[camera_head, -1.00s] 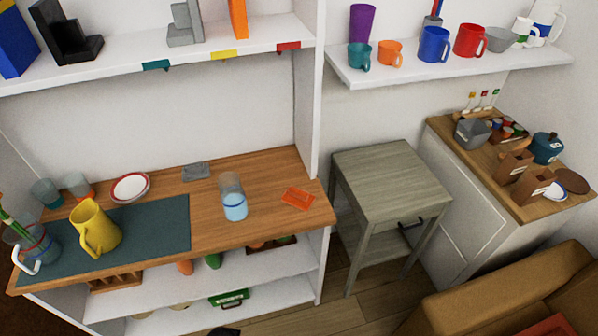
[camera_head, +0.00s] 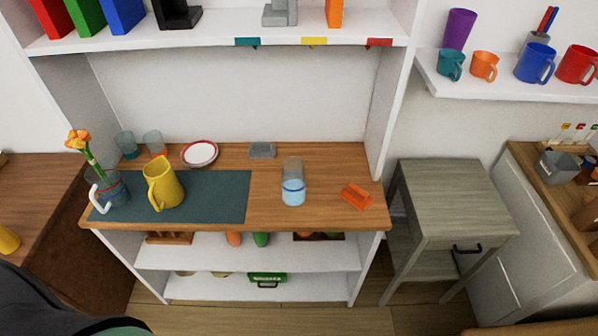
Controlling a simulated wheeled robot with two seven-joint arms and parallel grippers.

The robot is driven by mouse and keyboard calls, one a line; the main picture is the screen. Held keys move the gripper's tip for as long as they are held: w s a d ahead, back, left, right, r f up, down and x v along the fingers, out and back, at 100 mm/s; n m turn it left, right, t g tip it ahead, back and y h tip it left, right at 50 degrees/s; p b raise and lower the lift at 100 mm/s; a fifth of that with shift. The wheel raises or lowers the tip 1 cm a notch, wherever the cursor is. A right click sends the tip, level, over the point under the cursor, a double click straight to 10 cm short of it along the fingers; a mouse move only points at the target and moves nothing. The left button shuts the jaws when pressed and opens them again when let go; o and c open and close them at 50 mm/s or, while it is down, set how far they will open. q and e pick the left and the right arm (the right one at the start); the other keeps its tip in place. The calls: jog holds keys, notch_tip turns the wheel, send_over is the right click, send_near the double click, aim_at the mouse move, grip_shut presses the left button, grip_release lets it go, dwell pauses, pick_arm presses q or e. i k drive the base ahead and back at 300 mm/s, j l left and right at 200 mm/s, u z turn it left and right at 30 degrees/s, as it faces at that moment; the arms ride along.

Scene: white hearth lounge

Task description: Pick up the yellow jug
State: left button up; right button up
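The yellow jug (camera_head: 164,184) stands upright on the dark teal mat (camera_head: 222,197) on the wooden shelf top, left of the middle of the head view. Its handle faces the front left. To its left, very close, stands a clear jug (camera_head: 114,190) with a white handle and orange flowers. Neither of my grippers shows in the head view. A dark rounded shape, which I take to be part of my body, fills the lower left corner.
On the wooden top (camera_head: 262,212) are a white plate with a red rim (camera_head: 200,153), two glasses behind the jug, a tall glass with blue liquid (camera_head: 293,185) and an orange tray (camera_head: 357,196). An upper shelf (camera_head: 215,36) overhangs behind. A grey side table (camera_head: 447,197) stands right.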

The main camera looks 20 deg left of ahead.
aim_at(166, 191)
jog(key=u, duration=1.55)
jog(key=i, duration=0.05)
